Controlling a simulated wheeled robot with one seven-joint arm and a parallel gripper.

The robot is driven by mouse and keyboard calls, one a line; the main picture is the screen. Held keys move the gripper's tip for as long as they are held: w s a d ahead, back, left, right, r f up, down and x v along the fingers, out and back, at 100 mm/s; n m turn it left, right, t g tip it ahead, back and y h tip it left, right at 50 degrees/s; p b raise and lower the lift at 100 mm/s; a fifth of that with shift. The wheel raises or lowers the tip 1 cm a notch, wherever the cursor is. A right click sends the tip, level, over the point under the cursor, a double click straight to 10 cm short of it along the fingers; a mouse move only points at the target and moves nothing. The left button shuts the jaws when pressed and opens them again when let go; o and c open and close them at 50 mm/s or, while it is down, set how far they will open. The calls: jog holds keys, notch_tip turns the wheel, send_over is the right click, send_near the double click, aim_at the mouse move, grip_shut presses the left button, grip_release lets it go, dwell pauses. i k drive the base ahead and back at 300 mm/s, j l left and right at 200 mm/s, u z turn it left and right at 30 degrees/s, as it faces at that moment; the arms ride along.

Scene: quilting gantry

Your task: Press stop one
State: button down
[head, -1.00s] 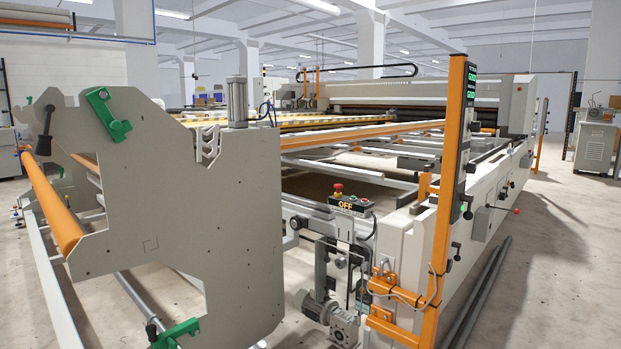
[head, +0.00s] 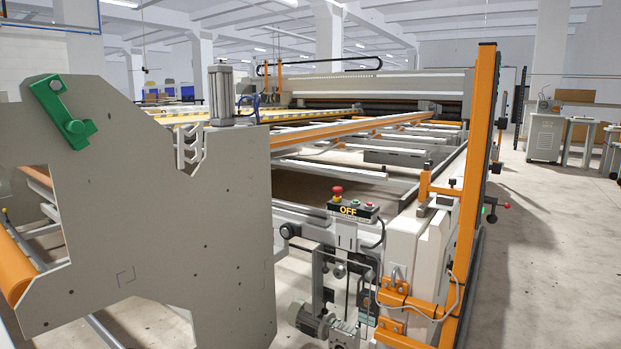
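A small control box (head: 353,211) marked OFF in lit yellow letters sits on the near end of the gantry machine, right of centre in the head view. A red mushroom-shaped button (head: 337,193) on a yellow base stands up at its left end. Smaller buttons, one of them red and one green, sit on its top to the right. No label reading "stop one" can be made out. My gripper does not show in the head view.
A large grey side plate (head: 160,230) with a green clamp (head: 60,112) fills the left foreground. An orange upright post (head: 474,180) stands just right of the control box. Open concrete floor (head: 560,250) lies along the machine's right side. A grey cabinet (head: 545,137) stands at the back right.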

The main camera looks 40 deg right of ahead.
aim_at(336, 189)
jog(key=i+z, duration=0.45)
jog(key=i+j+z, duration=0.15)
jog(key=i+z, duration=0.75)
jog(key=i+j+z, duration=0.1)
jog(key=i+z, duration=0.35)
jog(key=i, duration=0.05)
